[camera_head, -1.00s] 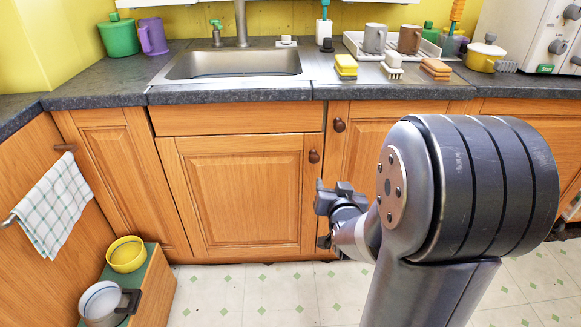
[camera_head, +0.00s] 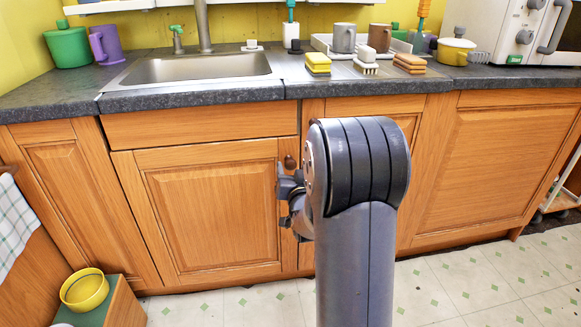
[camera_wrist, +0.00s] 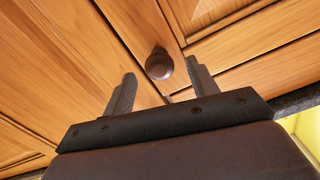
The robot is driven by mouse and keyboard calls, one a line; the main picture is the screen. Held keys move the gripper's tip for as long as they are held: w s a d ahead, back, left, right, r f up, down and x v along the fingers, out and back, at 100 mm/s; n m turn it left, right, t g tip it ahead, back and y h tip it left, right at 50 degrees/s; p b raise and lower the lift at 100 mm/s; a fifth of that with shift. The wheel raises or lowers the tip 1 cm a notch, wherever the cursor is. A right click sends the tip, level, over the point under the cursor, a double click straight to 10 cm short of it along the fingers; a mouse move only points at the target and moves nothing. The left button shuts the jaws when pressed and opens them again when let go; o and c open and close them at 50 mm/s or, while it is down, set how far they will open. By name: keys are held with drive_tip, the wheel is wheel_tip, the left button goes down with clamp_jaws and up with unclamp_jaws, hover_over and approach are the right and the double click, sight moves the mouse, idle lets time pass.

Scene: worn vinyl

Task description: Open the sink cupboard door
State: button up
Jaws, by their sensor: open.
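The sink cupboard door (camera_head: 208,214) is a wooden panelled door below the sink, and it is shut. Its round dark brown knob (camera_head: 290,161) is at the door's upper right corner. My gripper (camera_head: 285,201) is open in front of the door's right edge, just below the knob in the head view. In the wrist view a knob (camera_wrist: 159,64) appears between the two fingertips of my gripper (camera_wrist: 161,70), with no finger seen touching it. How far the fingers are from it in depth is hard to tell. My arm hides part of the neighbouring door.
The grey worktop (camera_head: 190,95) runs above the doors, with the sink (camera_head: 195,68) set in it. A yellow bowl (camera_head: 84,290) stands on a low box at the lower left. A checked towel (camera_head: 12,222) hangs at the left. The floor (camera_head: 450,285) at the right is clear.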

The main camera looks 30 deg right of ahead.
sight(292, 166)
drive_tip(key=shift+x, duration=1.55)
drive_tip(key=shift+c, duration=0.3)
clamp_jaws()
